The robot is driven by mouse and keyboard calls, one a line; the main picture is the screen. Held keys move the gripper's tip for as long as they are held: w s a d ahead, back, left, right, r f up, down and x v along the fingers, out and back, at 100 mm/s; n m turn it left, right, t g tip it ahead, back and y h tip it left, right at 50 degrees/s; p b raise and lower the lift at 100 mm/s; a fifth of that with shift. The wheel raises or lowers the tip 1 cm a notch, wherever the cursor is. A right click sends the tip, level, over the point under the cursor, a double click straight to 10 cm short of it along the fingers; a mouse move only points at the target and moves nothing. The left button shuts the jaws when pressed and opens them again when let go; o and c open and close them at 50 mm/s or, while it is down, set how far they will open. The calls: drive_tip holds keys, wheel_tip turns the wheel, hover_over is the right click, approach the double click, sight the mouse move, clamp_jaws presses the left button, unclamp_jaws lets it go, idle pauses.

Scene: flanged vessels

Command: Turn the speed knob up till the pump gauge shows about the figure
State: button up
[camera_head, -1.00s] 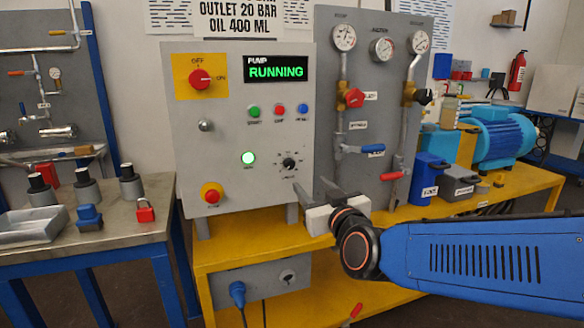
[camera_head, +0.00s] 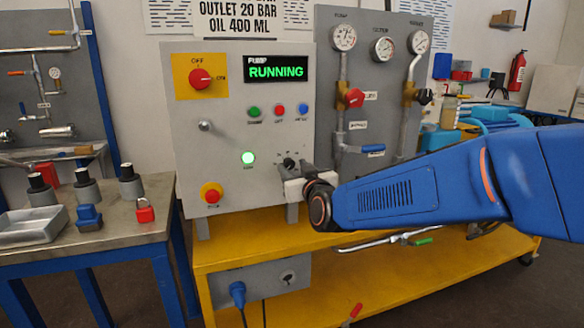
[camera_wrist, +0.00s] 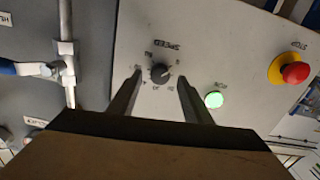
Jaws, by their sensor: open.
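The black speed knob (camera_wrist: 160,73) is on the grey control panel (camera_head: 235,140). In the wrist view it sits between and beyond my two open fingers, with a printed scale around it. In the head view the knob (camera_head: 289,163) is partly hidden by my gripper (camera_head: 291,172), which is at the panel's lower right. I cannot tell whether the fingers touch the panel. The pump gauge (camera_head: 343,37) is the left one of three round dials on the board at the right; its reading is too small to tell. The panel display (camera_head: 276,70) reads RUNNING in green.
A lit green button (camera_head: 248,158) is left of the knob, and a red stop button (camera_head: 212,193) is lower left. A red rotary switch (camera_head: 200,79) is at the upper left. A red valve handle (camera_head: 354,98) and blue lever (camera_head: 373,148) are on the gauge board.

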drive_tip(key=shift+x, duration=0.9)
drive_tip(key=c, duration=1.1)
drive_tip(key=shift+o, duration=0.2)
drive_tip(key=shift+m, duration=2.8)
drive_tip(key=o, duration=1.1)
drive_tip(key=shift+d, duration=0.1)
drive_tip(key=shift+c, duration=0.2)
